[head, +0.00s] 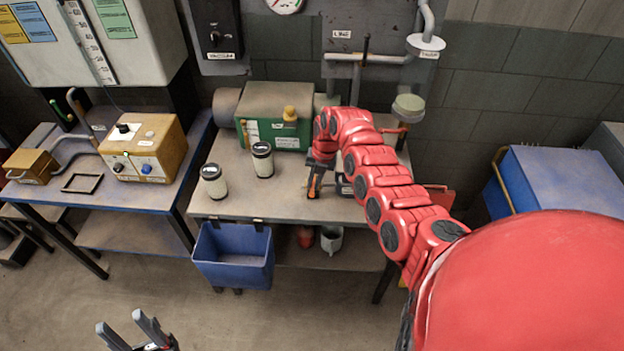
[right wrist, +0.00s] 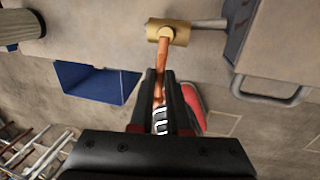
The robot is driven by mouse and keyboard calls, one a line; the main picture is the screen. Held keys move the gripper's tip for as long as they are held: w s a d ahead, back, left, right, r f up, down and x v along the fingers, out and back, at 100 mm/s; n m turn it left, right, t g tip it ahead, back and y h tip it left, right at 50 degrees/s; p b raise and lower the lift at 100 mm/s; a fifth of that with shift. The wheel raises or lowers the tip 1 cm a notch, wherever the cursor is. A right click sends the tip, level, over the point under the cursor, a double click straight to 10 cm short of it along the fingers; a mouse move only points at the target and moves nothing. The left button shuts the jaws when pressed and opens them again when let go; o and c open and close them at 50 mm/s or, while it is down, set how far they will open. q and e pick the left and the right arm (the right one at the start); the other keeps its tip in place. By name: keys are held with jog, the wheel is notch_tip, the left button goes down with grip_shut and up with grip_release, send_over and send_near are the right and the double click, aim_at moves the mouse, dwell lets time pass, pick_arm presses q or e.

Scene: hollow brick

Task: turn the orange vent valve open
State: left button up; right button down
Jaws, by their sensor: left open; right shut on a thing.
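The orange vent valve shows in the right wrist view as an orange lever (right wrist: 161,58) running down from a brass body (right wrist: 167,32). A grey pipe leads right from the body. My right gripper (right wrist: 163,84) is shut on the lever, with its fingers on either side of it. In the head view my right gripper (head: 315,184) is low over the front of the middle bench, and the valve is mostly hidden by it there. My left gripper (head: 136,330) is open and empty at the bottom left, over the floor, away from the valve.
A blue bin (head: 234,257) hangs at the bench's front edge. Two lidded jars (head: 263,163) (head: 214,184) and a green pump (head: 272,130) stand on the bench top (head: 228,206). A wooden instrument box (head: 145,150) is on the left table. The floor in front is clear.

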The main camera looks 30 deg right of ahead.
dwell(0.3)
jog(key=c, duration=0.9)
grip_release()
jog(key=shift+d+r+b, duration=0.2)
jog(key=shift+r+b, duration=0.1)
jog(key=shift+r, duration=0.25)
jog(key=shift+s+d+r+b, duration=0.4)
jog(key=shift+r+b, duration=0.35)
jog(key=shift+r, duration=1.9)
jog(key=shift+s+d+r+b, duration=0.2)
jog(key=shift+d+r+b, duration=0.45)
jog(key=shift+r, duration=2.05)
jog(key=shift+s+d+r+b, duration=0.3)
jog(key=shift+r+b, duration=0.6)
jog(key=shift+r, duration=1.75)
